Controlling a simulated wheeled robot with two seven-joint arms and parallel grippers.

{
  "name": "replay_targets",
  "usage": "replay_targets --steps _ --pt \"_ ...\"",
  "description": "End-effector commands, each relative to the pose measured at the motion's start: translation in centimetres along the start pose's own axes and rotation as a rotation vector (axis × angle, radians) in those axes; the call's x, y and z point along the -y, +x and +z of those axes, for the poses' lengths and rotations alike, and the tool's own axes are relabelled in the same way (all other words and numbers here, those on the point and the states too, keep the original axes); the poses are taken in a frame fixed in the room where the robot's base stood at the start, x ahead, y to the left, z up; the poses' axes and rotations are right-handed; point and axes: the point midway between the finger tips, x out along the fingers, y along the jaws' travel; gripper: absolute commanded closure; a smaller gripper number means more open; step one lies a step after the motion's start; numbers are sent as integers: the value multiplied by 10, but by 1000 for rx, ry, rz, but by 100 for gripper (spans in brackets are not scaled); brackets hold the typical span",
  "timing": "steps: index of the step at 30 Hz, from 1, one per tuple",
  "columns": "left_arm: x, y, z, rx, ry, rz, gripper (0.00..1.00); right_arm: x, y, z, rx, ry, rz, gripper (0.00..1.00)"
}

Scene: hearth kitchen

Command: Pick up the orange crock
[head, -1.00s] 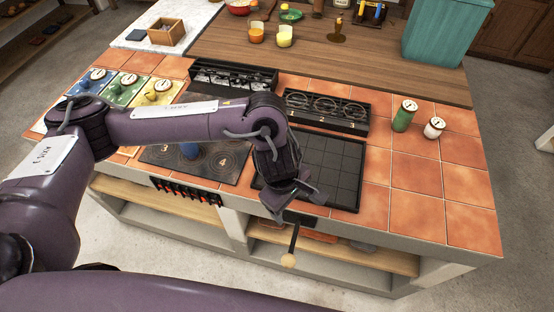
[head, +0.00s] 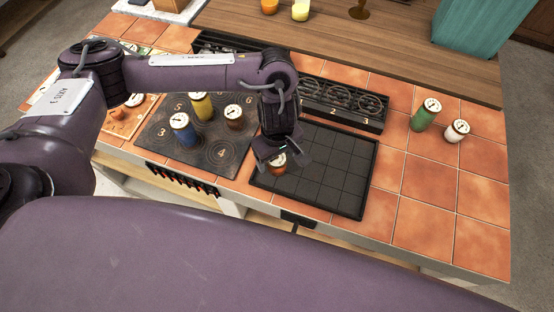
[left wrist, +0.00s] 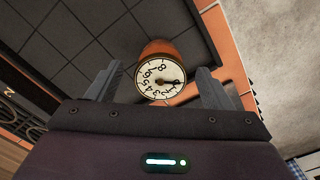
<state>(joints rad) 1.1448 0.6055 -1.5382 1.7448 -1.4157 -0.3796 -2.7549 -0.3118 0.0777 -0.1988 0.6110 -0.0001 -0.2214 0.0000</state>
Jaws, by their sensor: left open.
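The orange crock (head: 278,162) has a white dial face on top and stands on the black gridded tray (head: 340,190), near its left edge. In the left wrist view the crock (left wrist: 159,48) shows with its numbered dial between and just beyond my fingertips. My left gripper (head: 282,150) is open above the crock and partly hides it in the head view. Its two fingers show on either side of the dial in the left wrist view (left wrist: 158,82). I see no grip on the crock. My right gripper is not in view.
Blue (head: 183,130), yellow (head: 201,106) and brown (head: 233,117) crocks stand on the numbered hob (head: 170,158) at left. Green (head: 425,114) and white (head: 456,131) crocks stand on the tiles at right. A black rack (head: 342,103) lies behind the tray.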

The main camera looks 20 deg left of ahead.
Motion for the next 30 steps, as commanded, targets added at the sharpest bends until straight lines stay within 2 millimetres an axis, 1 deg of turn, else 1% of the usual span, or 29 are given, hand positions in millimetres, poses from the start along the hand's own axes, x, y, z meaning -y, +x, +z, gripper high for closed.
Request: replay_targets --steps 1,3,7,12,16,27,29,30 --pt "3 4 1 2 -3 -6 26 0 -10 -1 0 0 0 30" --pt "4 16 1 0 -2 -6 26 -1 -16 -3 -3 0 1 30" --pt "3 33 1 1 -2 -3 26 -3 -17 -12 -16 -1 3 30" --pt "2 38 1 0 1 -1 26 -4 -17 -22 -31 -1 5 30" --pt "2 38 1 0 0 -1 27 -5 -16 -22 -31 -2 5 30" --pt "2 38 0 0 0 -1 76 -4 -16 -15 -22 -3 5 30" --pt "2 37 0 0 0 0 82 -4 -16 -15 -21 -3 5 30" --pt "2 37 0 0 0 0 82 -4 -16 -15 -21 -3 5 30"
